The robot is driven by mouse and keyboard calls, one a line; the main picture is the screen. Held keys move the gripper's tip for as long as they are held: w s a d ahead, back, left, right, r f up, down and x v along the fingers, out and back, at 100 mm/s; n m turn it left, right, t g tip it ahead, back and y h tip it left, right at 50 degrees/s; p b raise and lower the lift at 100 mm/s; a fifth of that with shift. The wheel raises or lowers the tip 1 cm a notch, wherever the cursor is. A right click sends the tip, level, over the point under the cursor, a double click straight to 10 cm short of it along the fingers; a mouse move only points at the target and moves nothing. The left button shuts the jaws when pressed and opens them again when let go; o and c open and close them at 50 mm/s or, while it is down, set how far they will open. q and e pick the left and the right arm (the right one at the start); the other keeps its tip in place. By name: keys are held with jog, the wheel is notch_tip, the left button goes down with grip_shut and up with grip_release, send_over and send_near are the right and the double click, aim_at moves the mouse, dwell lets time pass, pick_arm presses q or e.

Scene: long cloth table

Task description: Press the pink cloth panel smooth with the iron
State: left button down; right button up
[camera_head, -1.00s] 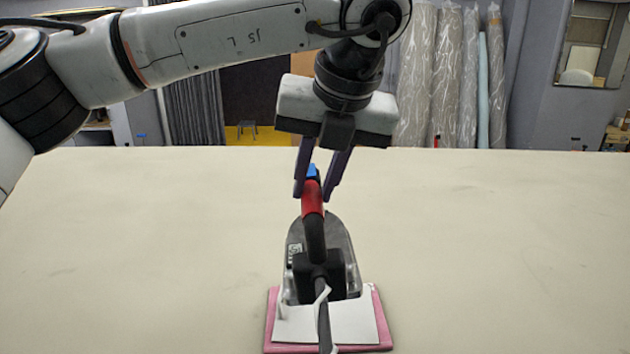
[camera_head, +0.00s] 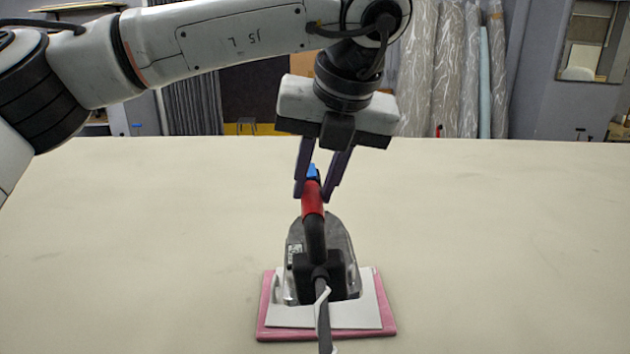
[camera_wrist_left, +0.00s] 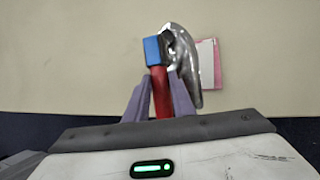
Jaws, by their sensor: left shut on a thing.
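An iron (camera_head: 340,245) with a grey metal body and a red and black handle points away from me, its dark cord running toward me. My left gripper (camera_head: 316,190) is shut on the far end of the handle, beside a blue part; the fingers also show in the left wrist view (camera_wrist_left: 160,98). The pink cloth panel (camera_head: 386,318) lies on the table with a white sheet (camera_head: 352,318) on it. The iron's rear is over the sheet, and its front reaches beyond the panel's far edge. I cannot tell whether the iron touches the sheet. My right gripper is not in view.
The long cream table (camera_head: 500,230) is bare on both sides of the panel. Wrapped fabric rolls (camera_head: 450,70) stand behind its far edge.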

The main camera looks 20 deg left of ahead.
pick_arm(q)
notch_tip(320, 180, down, 3)
jog(key=shift+w+r+b, duration=0.1)
jog(key=shift+r+b, duration=0.1)
jog(key=shift+b, duration=0.65)
jog(key=shift+f, duration=0.2)
jog(key=shift+f+b, duration=0.2)
jog(key=shift+b, duration=0.2)
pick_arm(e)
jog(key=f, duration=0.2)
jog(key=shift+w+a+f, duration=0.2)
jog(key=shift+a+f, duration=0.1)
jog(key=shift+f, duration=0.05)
pick_arm(q)
jog(key=shift+f+b, duration=1.15)
jog(key=shift+f, duration=0.65)
jog(key=shift+f+b, duration=0.45)
jog(key=shift+f, duration=0.4)
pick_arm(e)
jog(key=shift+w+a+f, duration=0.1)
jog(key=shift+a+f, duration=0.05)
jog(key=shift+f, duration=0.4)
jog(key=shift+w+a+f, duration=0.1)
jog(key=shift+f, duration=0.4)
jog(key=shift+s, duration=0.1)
pick_arm(q)
jog(key=shift+f+b, duration=0.4)
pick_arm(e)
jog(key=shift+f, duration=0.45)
